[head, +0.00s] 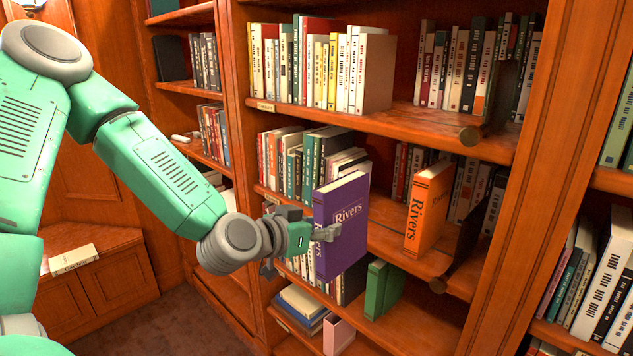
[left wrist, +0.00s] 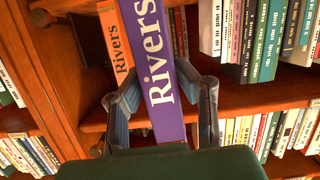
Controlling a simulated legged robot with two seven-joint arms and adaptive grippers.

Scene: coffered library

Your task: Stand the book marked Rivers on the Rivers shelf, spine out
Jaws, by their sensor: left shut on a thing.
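My left gripper (head: 312,240) is shut on a purple book marked Rivers (head: 340,218) and holds it upright in front of the bookcase. In the left wrist view the book's lettered purple spine (left wrist: 152,55) faces back toward the palm, between the two fingers (left wrist: 160,98). An orange book also marked Rivers (head: 430,208) stands on the middle shelf (head: 395,232), right of the purple book; it also shows in the left wrist view (left wrist: 115,42). The middle shelf's label is too small to read. My right gripper is not in view.
Rows of books (head: 305,158) fill the middle shelf's left part, with more books behind the orange one. A bare strip of shelf lies between the purple and orange books. Green books (head: 382,288) stand on the shelf below. An upright (head: 560,150) closes the right side.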

